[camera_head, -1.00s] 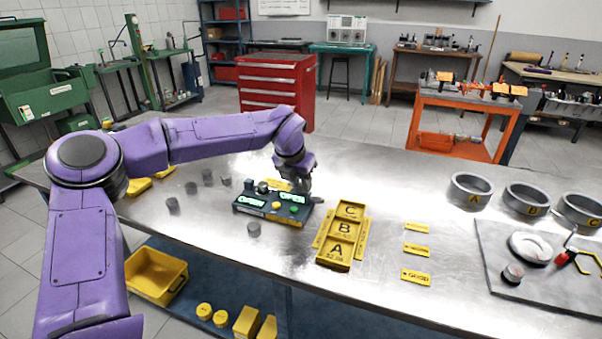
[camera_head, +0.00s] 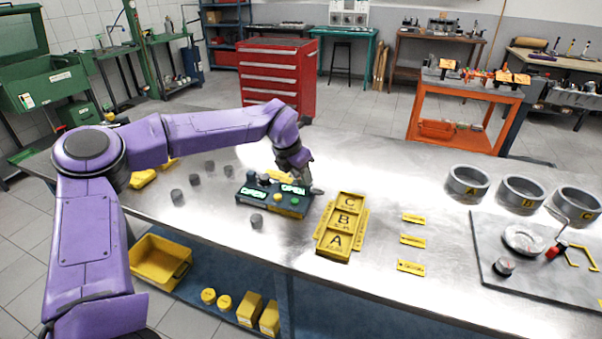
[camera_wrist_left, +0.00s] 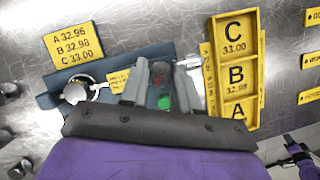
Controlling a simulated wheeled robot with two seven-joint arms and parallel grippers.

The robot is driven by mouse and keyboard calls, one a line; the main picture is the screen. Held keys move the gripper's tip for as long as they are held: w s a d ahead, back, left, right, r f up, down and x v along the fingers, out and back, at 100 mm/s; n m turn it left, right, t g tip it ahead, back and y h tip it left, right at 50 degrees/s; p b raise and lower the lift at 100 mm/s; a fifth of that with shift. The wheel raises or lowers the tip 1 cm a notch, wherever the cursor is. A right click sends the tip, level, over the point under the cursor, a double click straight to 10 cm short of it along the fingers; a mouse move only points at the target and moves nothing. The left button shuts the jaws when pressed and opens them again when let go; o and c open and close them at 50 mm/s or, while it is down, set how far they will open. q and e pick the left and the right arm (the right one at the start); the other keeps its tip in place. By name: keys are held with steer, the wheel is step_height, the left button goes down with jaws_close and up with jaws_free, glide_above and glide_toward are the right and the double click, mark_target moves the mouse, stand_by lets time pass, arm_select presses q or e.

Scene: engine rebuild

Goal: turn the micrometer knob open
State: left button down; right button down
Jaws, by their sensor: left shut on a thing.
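The micrometer (camera_head: 272,202) is a dark teal box on the steel table, with two lit green displays, the right one reading OPEN, and a yellow and a green button. My left gripper (camera_head: 300,178) is over its right part. In the left wrist view the gripper (camera_wrist_left: 160,80) has its two grey fingers on either side of a small dark knob (camera_wrist_left: 160,70) with red on it, and is shut on it. The green button (camera_wrist_left: 165,102) lies just below the knob. The fingers partly hide the knob. A dark part, perhaps my right gripper (camera_wrist_left: 295,155), shows at the lower right.
A yellow tray (camera_head: 325,248) marked A, B, C stands right of the micrometer. Three grey rings (camera_head: 468,184) stand far right, behind a grey plate (camera_head: 500,275) with tools. Yellow tags (camera_head: 412,241) lie between.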

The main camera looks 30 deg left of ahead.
arm_select(q)
steer(key=c, duration=0.8)
jaws_free()
steer(key=b+v, duration=0.1)
steer(key=v, duration=0.9)
steer(key=shift+r, duration=0.25)
